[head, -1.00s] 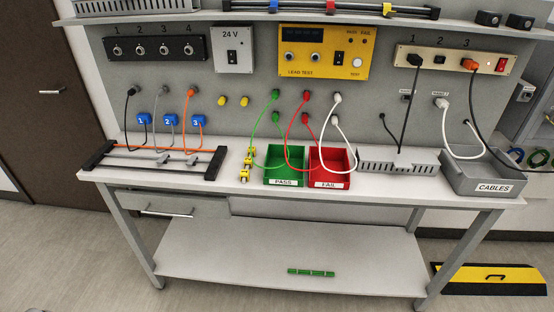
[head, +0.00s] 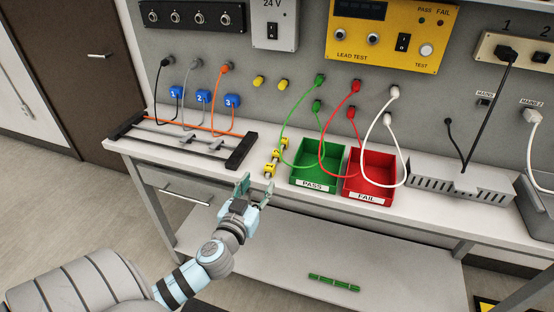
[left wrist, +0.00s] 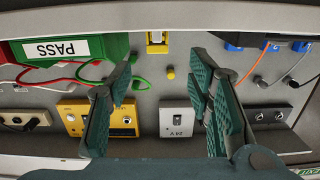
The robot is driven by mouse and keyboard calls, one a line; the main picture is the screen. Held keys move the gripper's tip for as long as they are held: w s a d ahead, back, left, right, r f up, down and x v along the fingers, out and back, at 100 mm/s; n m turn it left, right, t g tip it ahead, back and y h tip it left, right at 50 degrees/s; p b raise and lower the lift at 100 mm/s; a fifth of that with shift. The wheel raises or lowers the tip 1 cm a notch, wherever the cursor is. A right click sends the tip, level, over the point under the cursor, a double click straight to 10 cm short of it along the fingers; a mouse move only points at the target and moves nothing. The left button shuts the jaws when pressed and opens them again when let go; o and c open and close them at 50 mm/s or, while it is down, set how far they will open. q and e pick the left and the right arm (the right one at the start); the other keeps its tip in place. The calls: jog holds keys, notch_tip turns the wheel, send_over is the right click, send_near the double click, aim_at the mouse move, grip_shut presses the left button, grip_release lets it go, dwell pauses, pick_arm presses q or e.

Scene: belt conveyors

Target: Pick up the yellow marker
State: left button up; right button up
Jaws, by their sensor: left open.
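One yellow block (left wrist: 157,40) shows in the left wrist view, at the top between my fingers. My left gripper (head: 255,189) is open and empty, at the bench's front edge, just in front of the row and apart from it. In the left wrist view its two fingers (left wrist: 162,78) stand wide apart. My right gripper is not in view.
The green PASS bin (head: 291,180) and red FAIL bin (head: 347,190) stand right of the row, with looped leads above. A black-ended rack (head: 241,152) lies left. Two yellow plugs (head: 258,82) are on the back panel. A green strip (head: 334,283) lies on the lower shelf.

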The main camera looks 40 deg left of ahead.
pick_arm(q)
jog(key=p, duration=0.1)
send_near(276, 154)
jog(key=shift+x, duration=0.95)
jog(key=x, duration=0.8)
jog(key=c, duration=0.9)
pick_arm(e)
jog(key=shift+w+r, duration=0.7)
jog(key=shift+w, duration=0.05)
